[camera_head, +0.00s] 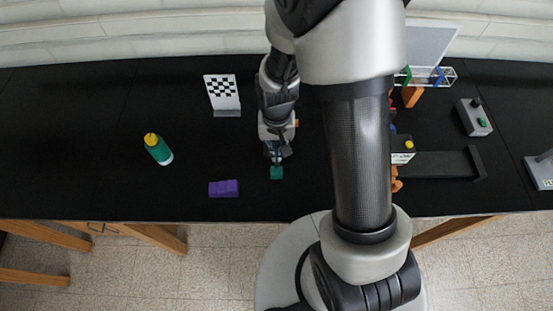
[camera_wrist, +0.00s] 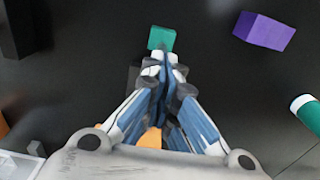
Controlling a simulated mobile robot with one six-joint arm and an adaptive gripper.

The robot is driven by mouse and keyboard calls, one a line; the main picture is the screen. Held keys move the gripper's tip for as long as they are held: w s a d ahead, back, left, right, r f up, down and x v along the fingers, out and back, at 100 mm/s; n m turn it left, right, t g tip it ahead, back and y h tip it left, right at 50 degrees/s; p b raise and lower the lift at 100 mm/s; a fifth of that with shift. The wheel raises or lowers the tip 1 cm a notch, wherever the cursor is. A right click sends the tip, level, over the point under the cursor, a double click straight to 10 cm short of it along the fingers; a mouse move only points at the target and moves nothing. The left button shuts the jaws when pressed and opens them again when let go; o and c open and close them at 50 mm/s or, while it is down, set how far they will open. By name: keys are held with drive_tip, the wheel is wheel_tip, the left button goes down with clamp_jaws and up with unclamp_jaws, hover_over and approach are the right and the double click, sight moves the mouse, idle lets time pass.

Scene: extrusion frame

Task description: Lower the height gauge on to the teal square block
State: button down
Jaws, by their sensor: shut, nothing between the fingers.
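The teal square block (camera_head: 276,173) sits on the black table, just in front of my gripper (camera_head: 276,160). It also shows in the wrist view (camera_wrist: 161,38), right beyond my fingertips (camera_wrist: 165,58). My fingers are shut together with nothing between them. The tips overlap the block's near edge in the wrist view; I cannot tell whether they touch it. A dark grey piece (camera_wrist: 133,76) shows partly behind my fingers, and an orange piece (camera_wrist: 151,138) shows between the finger links. I cannot make out which thing is the height gauge; my arm hides part of the table.
A purple block (camera_head: 223,188) lies left of the teal one. Right of my arm are a black bar (camera_head: 435,165) and a grey button box (camera_head: 474,117).

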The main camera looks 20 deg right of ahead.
drive_tip(key=shift+f+b, duration=1.15)
drive_tip(key=shift+f, duration=0.3)
drive_tip(key=shift+r+p, duration=3.1)
drive_tip(key=shift+r, duration=1)
drive_tip(key=shift+r+b, duration=0.15)
drive_tip(key=shift+b, duration=0.15)
drive_tip(key=s+r+n+t+b, duration=0.3)
drive_tip(key=s+r+b, duration=0.7)
drive_tip(key=s+b, duration=0.4)
drive_tip(key=shift+s+r+n+t, duration=0.2)
drive_tip(key=shift+s+n+t, duration=0.1)
drive_tip(key=shift+s+t, duration=0.4)
